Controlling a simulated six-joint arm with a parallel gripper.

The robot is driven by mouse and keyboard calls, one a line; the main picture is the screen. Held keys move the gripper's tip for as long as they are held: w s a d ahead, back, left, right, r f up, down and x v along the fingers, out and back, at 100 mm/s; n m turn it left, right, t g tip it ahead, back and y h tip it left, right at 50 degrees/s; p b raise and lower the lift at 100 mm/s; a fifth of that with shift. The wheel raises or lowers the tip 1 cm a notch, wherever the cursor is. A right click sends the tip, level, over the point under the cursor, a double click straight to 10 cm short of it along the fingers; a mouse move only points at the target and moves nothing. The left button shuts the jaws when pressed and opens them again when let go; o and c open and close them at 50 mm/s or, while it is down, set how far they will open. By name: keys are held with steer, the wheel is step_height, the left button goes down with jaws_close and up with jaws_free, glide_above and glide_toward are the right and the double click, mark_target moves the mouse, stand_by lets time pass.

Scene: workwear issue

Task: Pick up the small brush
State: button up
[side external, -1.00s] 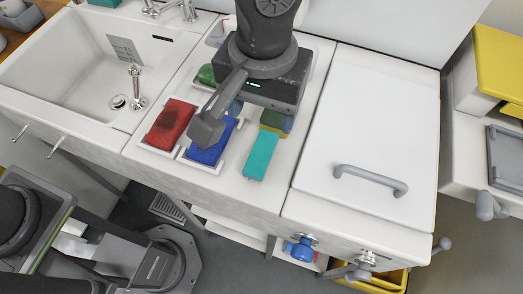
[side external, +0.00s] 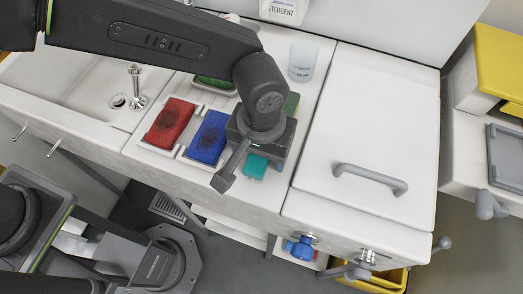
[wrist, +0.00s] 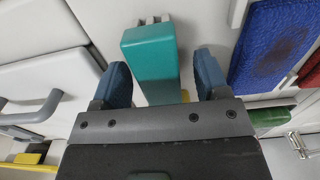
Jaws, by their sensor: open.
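A teal oblong block (side external: 256,167), which may be the small brush, lies on the white counter below my gripper (side external: 250,178). In the side view only its near end shows, the rest being hidden by the gripper. In the wrist view the teal block (wrist: 150,52) sits between the two blue fingertips of my gripper (wrist: 163,75), with a gap visible on each side. The gripper is open and holds nothing. No bristles can be clearly made out; small grey pieces show at its far end.
A blue pad (side external: 208,138) and a red pad (side external: 170,124), both dark-stained, lie in white holders to the left. A green item (side external: 213,82) and a clear cup (side external: 302,60) stand behind. A white lid (side external: 370,120) with a grey handle is right; the sink is left.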

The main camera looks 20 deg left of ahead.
steer(key=shift+f, duration=0.15)
steer(key=c, duration=1)
steer(key=shift+r, duration=0.55)
steer(key=r, duration=0.3)
steer(key=shift+w+a+r, duration=0.2)
steer(key=shift+a+r, duration=0.1)
steer(key=shift+a, duration=0.05)
steer(key=w+a+r, duration=0.1)
steer(key=a+r, duration=0.1)
steer(key=a, duration=0.1)
steer(key=w+a+r, duration=0.2)
steer(key=a, duration=0.1)
steer(key=w+a+r, duration=0.1)
steer(key=a+r, duration=0.1)
steer(key=a, duration=0.2)
steer(key=shift+w+r, duration=0.15)
steer(key=shift+w, duration=0.05)
